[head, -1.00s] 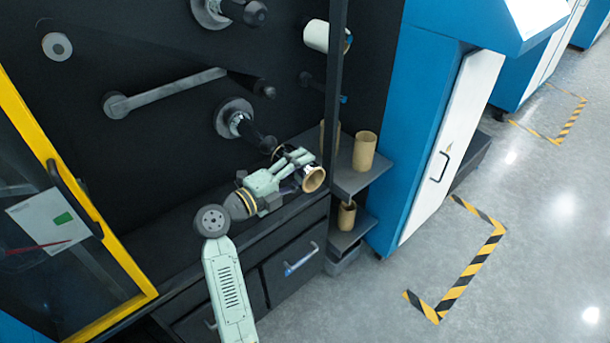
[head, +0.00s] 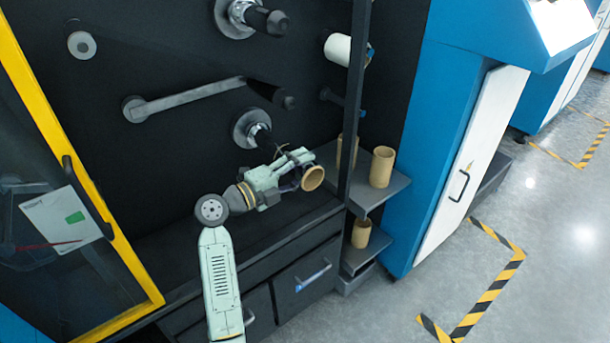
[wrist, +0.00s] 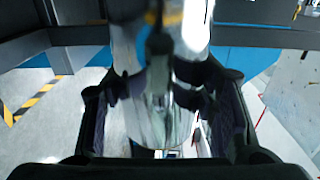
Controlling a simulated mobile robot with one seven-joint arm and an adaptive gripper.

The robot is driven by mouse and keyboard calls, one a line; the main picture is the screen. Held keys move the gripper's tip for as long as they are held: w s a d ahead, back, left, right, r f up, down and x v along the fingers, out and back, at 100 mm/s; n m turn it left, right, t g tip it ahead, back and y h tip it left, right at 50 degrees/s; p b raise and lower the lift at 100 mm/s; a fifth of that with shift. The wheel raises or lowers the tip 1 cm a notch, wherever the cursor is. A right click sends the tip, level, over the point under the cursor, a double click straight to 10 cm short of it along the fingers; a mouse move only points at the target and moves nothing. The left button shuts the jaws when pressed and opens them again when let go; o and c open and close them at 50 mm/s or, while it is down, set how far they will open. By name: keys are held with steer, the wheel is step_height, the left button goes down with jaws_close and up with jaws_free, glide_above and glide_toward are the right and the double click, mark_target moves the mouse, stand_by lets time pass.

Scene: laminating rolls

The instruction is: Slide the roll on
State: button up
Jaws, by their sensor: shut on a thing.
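My gripper (head: 290,172) is shut on a roll with a brown cardboard core (head: 313,179), whose open end faces right. In the wrist view the shiny, partly clear roll (wrist: 160,115) lies between the two dark fingers. A lower spindle (head: 252,128) with a round grey flange and dark shaft juts from the black panel, just up and left of the gripper. The shaft's tip and the roll's far end are hidden near the gripper, so I cannot tell whether the roll is around the shaft. An upper spindle (head: 248,16) is bare.
A grey bar (head: 190,98) and a white roll (head: 338,48) are on the panel. Cardboard cores stand on the side shelf (head: 382,167) and the shelf below (head: 361,234). A dark upright post (head: 357,110) stands right of the gripper. A yellow-framed door (head: 85,205) is left.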

steer(key=shift+w+a+b, duration=0.3)
steer(key=shift+w+a, duration=0.6)
steer(key=shift+w, duration=0.3)
steer(key=shift+w+a+b, duration=0.3)
steer(key=shift+w+a, duration=0.55)
steer(key=shift+w, duration=0.35)
steer(key=o, duration=1.3)
steer(key=shift+c, duration=0.2)
